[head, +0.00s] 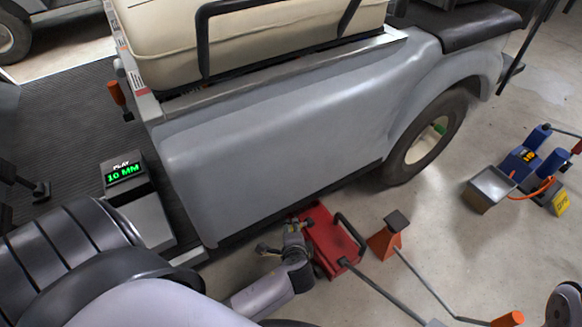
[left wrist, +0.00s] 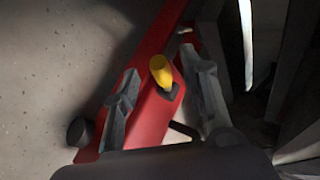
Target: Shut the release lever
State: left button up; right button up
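The release lever (left wrist: 161,71) shows in the left wrist view as a short yellow grip rising from a dark socket on the red jack (left wrist: 150,120). In the head view the red jack (head: 332,243) lies on the floor beside the grey cart; the lever is hidden there. My left gripper (head: 282,240) is low at the jack's left side. In the left wrist view its fingers (left wrist: 162,98) stand apart, one on each side of the yellow grip. I see no clear contact with the lever.
An orange stand (head: 385,238) and a long jack handle (head: 385,291) are to the right. A display (head: 124,173) reads 10 MM.

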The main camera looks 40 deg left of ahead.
pick_arm(q)
jog(key=shift+b+x, duration=0.35)
jog(key=shift+x, duration=0.7)
jog(key=shift+c, duration=0.5)
grip_shut()
